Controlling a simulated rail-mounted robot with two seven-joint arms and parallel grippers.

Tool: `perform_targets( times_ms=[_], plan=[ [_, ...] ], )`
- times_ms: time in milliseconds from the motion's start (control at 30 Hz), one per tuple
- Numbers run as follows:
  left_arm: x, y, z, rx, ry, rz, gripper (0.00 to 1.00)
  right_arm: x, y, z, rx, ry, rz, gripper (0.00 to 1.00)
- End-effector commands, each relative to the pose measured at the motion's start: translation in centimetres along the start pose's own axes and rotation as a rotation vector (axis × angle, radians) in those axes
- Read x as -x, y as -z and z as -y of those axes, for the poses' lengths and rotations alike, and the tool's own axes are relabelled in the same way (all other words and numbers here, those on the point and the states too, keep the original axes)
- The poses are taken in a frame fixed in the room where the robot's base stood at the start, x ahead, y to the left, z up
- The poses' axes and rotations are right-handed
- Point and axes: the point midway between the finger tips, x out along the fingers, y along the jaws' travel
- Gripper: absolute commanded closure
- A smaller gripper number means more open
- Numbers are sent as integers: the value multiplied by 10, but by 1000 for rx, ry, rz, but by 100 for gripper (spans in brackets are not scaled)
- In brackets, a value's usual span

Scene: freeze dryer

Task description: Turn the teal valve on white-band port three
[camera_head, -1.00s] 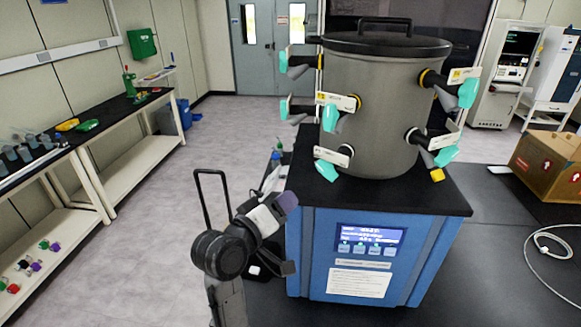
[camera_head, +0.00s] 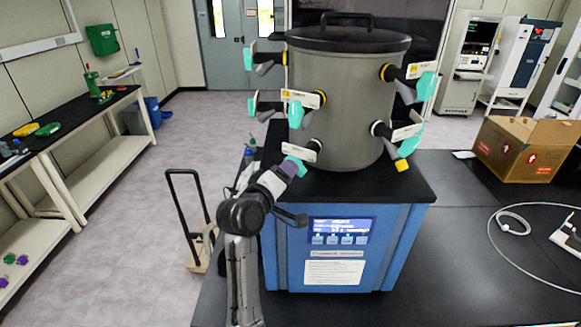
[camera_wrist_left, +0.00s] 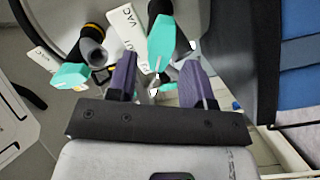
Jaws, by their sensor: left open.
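The grey drum (camera_head: 350,90) carries several ports with teal valves and white tags. The lower front port has a white band and a tag (camera_head: 302,150); its teal valve (camera_head: 298,165) is partly hidden by my left gripper (camera_head: 290,171). In the left wrist view my left gripper (camera_wrist_left: 158,72) is open. Its two purple fingers stand either side of the lower end of a teal valve (camera_wrist_left: 162,42), with gaps and no clear contact. I cannot read the port number. Another teal valve (camera_wrist_left: 70,77), on a yellow-banded port, is left of the fingers. My right gripper is not in view.
Other teal valves stick out close by, at the upper front (camera_head: 295,112) and lower right (camera_head: 415,136). The drum stands on a blue dryer base (camera_head: 400,235) with a lit screen (camera_head: 340,231). A cardboard box (camera_head: 520,150) sits on the black bench at right.

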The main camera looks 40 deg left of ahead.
Motion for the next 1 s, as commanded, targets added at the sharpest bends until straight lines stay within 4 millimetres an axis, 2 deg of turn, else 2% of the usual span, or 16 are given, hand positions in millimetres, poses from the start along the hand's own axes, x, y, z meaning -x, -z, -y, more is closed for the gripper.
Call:
perform_targets(
  times_ms=[100, 300, 667, 1000],
  plan=[
    [-13, 1, -1, 0, 1, 1, 53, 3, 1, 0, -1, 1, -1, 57],
    [-25, 0, 0, -2, 1, 0, 53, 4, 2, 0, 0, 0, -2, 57],
    [-27, 0, 0, -2, 0, 0, 53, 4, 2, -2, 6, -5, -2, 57],
    [-27, 0, 0, -1, 1, 0, 86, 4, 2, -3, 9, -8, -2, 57]
  ],
)
